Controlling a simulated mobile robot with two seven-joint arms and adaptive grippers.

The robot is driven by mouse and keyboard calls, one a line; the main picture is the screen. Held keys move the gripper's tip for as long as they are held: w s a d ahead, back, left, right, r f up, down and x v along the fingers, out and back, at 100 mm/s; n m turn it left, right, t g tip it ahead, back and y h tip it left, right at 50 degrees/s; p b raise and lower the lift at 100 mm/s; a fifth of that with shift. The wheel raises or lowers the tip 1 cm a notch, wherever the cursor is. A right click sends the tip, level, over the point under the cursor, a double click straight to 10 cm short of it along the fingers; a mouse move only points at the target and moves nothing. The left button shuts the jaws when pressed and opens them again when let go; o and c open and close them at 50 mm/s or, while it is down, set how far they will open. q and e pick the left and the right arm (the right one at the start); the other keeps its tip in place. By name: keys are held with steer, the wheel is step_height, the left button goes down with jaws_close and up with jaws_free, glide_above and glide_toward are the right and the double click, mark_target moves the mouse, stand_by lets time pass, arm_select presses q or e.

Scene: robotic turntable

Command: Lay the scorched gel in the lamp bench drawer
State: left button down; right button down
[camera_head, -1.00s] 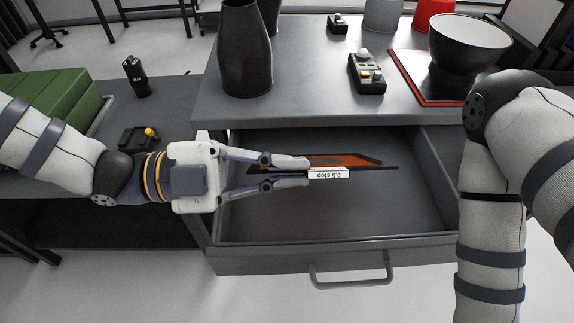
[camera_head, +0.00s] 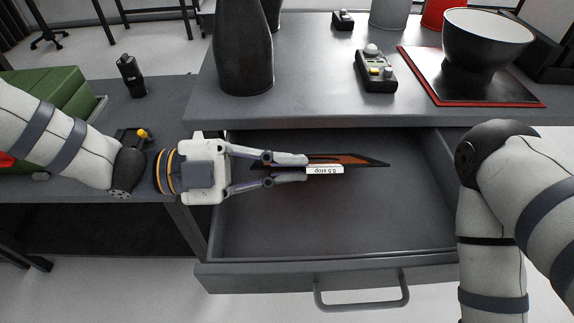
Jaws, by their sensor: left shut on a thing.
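The gel (camera_head: 352,161) is a thin dark-edged sheet with an orange middle and a white "0.5 stop" label. My left gripper (camera_head: 306,168) comes in from the left and is shut on the gel's near left part. The gel is over the inside of the open drawer (camera_head: 330,272), towards its back. I cannot tell whether it touches the drawer floor. The grey drawer is pulled out under the lamp bench (camera_head: 300,108), its handle facing me, and looks otherwise empty. My right arm stands at the right, its gripper out of view.
On the bench top are a dark vase (camera_head: 243,50), a small control box (camera_head: 375,70) and a black bowl (camera_head: 485,42) on a red-edged dark panel (camera_head: 425,75). A lower surface at the left holds a green block (camera_head: 50,95) and a black handset (camera_head: 131,76). The drawer's front half is clear.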

arm_select(q)
steer(key=shift+f, duration=0.3)
arm_select(e)
steer(key=shift+s+f, duration=0.1)
steer(key=shift+s, duration=0.05)
arm_select(q)
steer(key=shift+s+a+f+b, duration=0.1)
steer(key=shift+s+f+b, duration=0.15)
steer(key=shift+f, duration=0.35)
steer(key=shift+s+f+b, duration=0.25)
steer(key=shift+f, duration=0.3)
arm_select(e)
steer(key=shift+s+a+f, duration=0.1)
steer(key=shift+s+f, duration=0.35)
steer(key=shift+s, duration=0.05)
arm_select(q)
steer(key=c, duration=1.7)
jaws_free()
steer(key=shift+f, duration=0.1)
arm_select(e)
steer(key=shift+s, duration=0.1)
arm_select(q)
steer(key=a+r, duration=0.2)
steer(key=a, duration=1)
steer(key=shift+w+r+m, duration=0.2)
steer(key=shift+r+m, duration=0.05)
steer(key=shift+m, duration=0.05)
arm_select(e)
steer(key=shift+w+r, duration=0.15)
steer(key=shift+w, duration=0.25)
